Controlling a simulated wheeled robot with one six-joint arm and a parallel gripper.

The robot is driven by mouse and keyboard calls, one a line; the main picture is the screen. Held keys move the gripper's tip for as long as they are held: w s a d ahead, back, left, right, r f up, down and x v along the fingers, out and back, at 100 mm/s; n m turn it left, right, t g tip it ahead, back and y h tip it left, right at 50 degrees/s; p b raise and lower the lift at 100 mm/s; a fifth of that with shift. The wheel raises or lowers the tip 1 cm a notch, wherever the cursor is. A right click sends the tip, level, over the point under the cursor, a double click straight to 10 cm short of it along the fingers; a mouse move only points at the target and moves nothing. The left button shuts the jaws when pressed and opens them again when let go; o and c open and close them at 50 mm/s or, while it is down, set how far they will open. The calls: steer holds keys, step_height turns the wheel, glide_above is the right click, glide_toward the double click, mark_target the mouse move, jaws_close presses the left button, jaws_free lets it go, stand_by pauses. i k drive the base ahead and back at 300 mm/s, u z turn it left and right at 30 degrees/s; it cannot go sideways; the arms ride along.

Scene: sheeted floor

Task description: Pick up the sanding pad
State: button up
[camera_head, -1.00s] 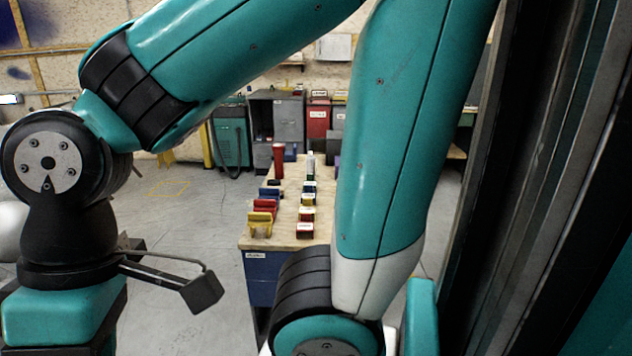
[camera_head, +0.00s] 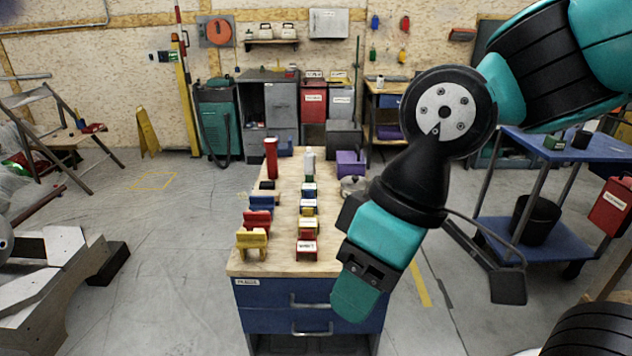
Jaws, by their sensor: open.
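I cannot pick out the sanding pad for certain. A small dark item (camera_head: 267,185) lies on the wooden-topped workbench (camera_head: 285,265), in front of a red cylinder, but it is too small to identify. My gripper (camera_head: 358,285) is the teal end of my arm, pointing down and slightly left at the bench's front right corner. It is open, and nothing shows between its jaws. It hides part of the bench's right edge and blue drawer front.
Yellow, red and blue holders (camera_head: 252,240) line the bench's left side; small labelled boxes (camera_head: 307,247) form a row beside them. A red cylinder (camera_head: 271,158), a white bottle (camera_head: 310,163) and a purple box (camera_head: 350,163) stand farther back. A blue cart (camera_head: 545,150) is at right.

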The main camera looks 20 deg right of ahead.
mark_target(263, 184)
steer(key=u, duration=0.5)
steer(key=k, duration=1.3)
steer(key=u, duration=0.85)
steer(key=i, duration=3.65)
steer(key=z, duration=0.1)
